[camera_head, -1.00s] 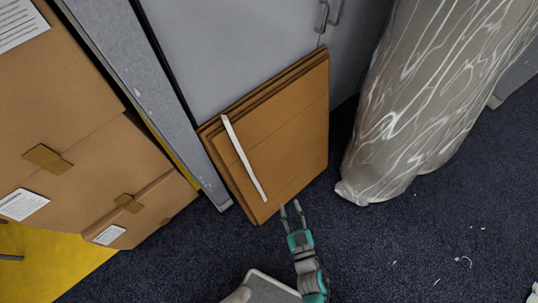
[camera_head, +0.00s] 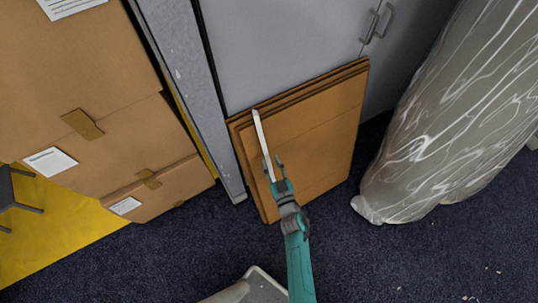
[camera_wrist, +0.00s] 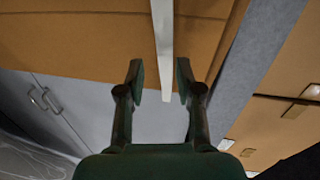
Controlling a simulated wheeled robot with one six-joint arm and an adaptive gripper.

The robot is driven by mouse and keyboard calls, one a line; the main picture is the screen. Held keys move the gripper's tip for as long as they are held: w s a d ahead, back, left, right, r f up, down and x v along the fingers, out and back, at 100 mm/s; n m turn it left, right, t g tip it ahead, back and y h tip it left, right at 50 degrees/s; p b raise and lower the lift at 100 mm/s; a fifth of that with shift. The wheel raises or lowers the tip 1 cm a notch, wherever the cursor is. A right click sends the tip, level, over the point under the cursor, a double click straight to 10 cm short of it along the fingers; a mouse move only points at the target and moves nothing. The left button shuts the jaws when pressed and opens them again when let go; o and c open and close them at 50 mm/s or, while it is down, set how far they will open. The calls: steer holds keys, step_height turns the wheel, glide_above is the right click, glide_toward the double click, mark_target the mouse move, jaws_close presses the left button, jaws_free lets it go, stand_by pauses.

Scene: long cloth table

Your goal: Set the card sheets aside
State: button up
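The card sheets (camera_head: 318,135) are a stack of flat brown cardboard leaning upright against a grey cabinet, their lower edge near the carpet. They also fill the top of the wrist view (camera_wrist: 70,35). A narrow white strip (camera_head: 261,133) runs lengthwise down the front sheet. My gripper (camera_head: 273,163) is in front of the sheets, over the lower part of the strip. In the wrist view my gripper (camera_wrist: 160,78) is open, with the white strip (camera_wrist: 163,40) between its fingers and a gap on each side. Contact with the sheets cannot be told.
Grey cabinet doors (camera_head: 285,45) stand behind the sheets. A grey post (camera_head: 190,90) and stacked cardboard boxes (camera_head: 110,130) stand to the left. A plastic-wrapped bundle (camera_head: 450,125) stands to the right. Dark carpet (camera_head: 400,255) is mostly clear in front.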

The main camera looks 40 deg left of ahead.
mark_target(268, 154)
steer(key=shift+x, duration=1.65)
jaws_close()
